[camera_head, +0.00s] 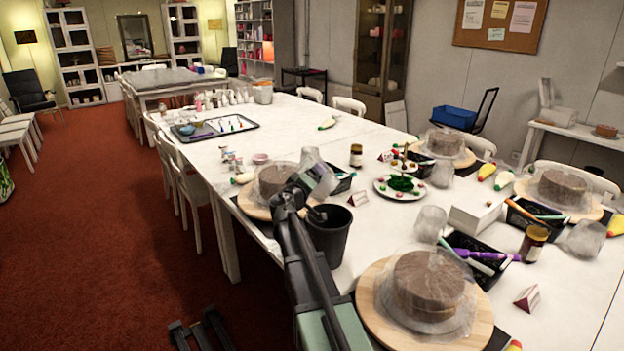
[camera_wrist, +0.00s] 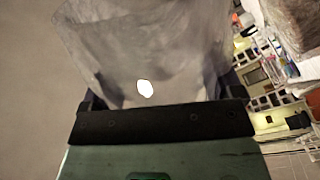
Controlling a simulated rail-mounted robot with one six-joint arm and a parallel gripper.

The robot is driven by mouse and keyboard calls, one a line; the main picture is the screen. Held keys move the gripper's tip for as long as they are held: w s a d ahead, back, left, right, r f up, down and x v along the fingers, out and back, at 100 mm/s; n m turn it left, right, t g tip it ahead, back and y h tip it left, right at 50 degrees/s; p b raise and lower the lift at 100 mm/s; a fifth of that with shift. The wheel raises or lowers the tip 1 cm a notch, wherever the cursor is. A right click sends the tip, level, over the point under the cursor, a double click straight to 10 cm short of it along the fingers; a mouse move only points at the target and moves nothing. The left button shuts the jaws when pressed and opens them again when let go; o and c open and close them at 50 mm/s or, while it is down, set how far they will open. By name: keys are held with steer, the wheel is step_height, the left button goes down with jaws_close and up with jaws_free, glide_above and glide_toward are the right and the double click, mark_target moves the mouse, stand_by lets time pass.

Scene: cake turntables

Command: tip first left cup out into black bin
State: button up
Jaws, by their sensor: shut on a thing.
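My gripper (camera_head: 318,182) is shut on a translucent grey cup (camera_head: 309,157), held tilted in the air above the table. In the wrist view the cup (camera_wrist: 150,50) fills the upper middle between my fingers, with a small bright spot on it. What is in the cup cannot be told. The black bin (camera_head: 332,243) stands upright at the left table edge, below and slightly right of my gripper. My arm covers part of its left side and rim. The bin's inside is dark.
A wrapped cake (camera_head: 275,179) on a round board is just left of my gripper; another wrapped cake (camera_head: 428,283) is at the near front. Other clear cups (camera_head: 432,222) stand to the right. A white box (camera_head: 476,216) and black trays with tools are further right.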

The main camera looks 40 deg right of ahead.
mark_target(312, 165)
step_height(312, 165, up, 2)
steer(key=shift+r+p, duration=0.2)
steer(key=shift+p, duration=0.65)
step_height(312, 165, down, 3)
steer(key=b, duration=0.3)
steer(key=shift+r+p, duration=0.3)
step_height(312, 165, up, 6)
steer(key=p, duration=0.6)
steer(key=shift+r, duration=0.1)
